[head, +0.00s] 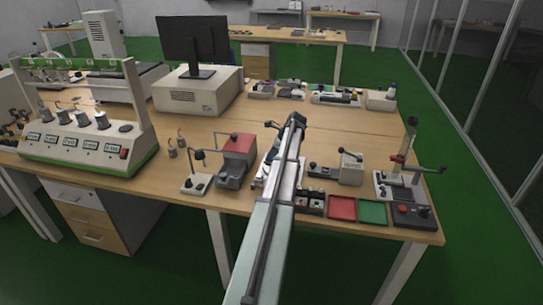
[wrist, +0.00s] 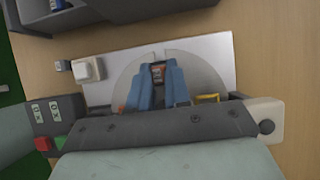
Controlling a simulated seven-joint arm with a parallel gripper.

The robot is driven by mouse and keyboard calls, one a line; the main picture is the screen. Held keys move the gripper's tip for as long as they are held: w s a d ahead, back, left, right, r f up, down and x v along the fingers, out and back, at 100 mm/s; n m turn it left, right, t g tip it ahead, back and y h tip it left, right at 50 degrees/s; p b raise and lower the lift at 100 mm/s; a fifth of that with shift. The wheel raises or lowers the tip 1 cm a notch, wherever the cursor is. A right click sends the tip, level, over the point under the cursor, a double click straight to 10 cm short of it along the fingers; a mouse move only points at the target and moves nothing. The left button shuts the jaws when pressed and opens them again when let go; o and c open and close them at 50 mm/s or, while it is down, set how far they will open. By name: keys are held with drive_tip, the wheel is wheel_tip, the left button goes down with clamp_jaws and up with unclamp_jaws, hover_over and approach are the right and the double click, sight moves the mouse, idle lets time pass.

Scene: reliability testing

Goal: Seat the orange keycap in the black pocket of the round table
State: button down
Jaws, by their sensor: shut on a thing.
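The round table (wrist: 205,84) is a grey disc on a white base plate (wrist: 215,50) in the wrist view. My gripper (wrist: 159,73) has two blue fingers over the disc, nearly together. A small dark piece with an orange-red tint shows between the fingertips. I take it for the orange keycap in the grip, perhaps with the black pocket behind it; the two cannot be told apart. An orange patch (wrist: 121,108) lies left of the fingers and a yellow-edged pocket (wrist: 207,98) to the right. In the head view my arm hides the gripper and most of the table.
A white block (wrist: 88,70) stands at the plate's left edge. In the head view, a red-topped device (head: 238,145) is left of my arm. A red tray (head: 342,208), a green tray (head: 373,212) and a lever stand (head: 400,180) are to the right.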

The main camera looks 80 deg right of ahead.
drive_tip(key=shift+f, duration=0.35)
drive_tip(key=c, duration=1.1)
unclamp_jaws()
drive_tip(key=shift+o, duration=0.2)
drive_tip(key=shift+r, duration=0.1)
drive_tip(key=shift+o, duration=0.3)
drive_tip(key=shift+r, duration=2.9)
